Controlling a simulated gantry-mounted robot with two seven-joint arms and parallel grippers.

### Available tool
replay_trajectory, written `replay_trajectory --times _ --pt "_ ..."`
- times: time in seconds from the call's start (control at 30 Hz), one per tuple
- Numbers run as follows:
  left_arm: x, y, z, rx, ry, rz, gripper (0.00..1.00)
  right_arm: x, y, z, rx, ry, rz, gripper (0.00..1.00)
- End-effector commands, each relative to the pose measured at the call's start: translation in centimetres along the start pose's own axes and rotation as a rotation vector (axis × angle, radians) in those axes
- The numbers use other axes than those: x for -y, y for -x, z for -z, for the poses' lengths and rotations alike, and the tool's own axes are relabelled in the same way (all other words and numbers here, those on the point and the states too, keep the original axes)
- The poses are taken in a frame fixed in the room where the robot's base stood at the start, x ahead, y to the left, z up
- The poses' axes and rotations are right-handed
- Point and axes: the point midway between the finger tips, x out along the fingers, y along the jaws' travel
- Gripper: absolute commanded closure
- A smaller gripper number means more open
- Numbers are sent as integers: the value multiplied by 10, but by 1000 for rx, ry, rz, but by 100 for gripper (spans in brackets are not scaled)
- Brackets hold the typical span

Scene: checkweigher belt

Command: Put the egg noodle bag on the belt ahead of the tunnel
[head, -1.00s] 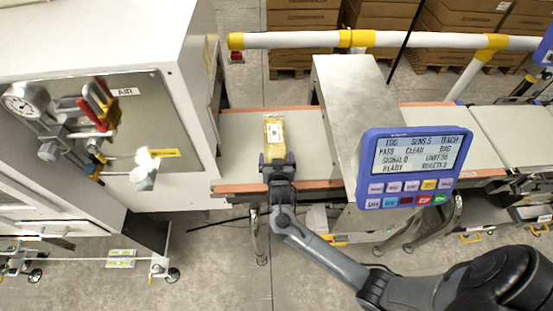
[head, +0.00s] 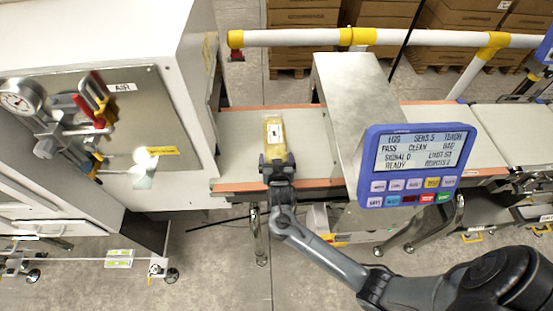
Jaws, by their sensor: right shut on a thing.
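The egg noodle bag (head: 274,134) is a yellow packet with a white label. It is over the pale belt (head: 240,140), to the left of the grey metal tunnel (head: 345,95). My right gripper (head: 277,160) is shut on the near end of the bag. The bag points away from me, lengthwise across the belt. I cannot tell whether its underside touches the belt. The near end is hidden by the gripper. My left gripper is not in view.
A blue control panel (head: 418,165) stands in front of the tunnel's right side. A large white cabinet (head: 180,80) borders the belt on the left. A white and yellow rail (head: 300,38) runs behind the belt. Stacked boxes (head: 300,18) stand farther back.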

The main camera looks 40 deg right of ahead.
Motion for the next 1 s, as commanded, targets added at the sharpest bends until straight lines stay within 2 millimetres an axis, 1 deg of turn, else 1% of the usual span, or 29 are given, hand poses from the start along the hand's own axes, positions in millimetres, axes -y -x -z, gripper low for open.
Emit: replay_trajectory --times 0.27,0.3,0.33,0.53,0.67,0.77,1.0 --pt "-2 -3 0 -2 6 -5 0 0 -2 -4 -4 -2 1 58" --pt "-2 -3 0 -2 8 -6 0 0 -2 -3 -4 -2 1 2" --pt "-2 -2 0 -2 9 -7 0 0 -2 -3 -4 -2 1 0" --pt "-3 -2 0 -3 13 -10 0 0 -2 -6 2 1 0 0" --pt "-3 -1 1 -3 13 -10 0 0 4 -6 2 0 0 0" --pt "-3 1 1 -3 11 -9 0 0 14 -5 1 -1 1 0" --pt "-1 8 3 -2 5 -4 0 0 55 -4 1 -4 1 0"
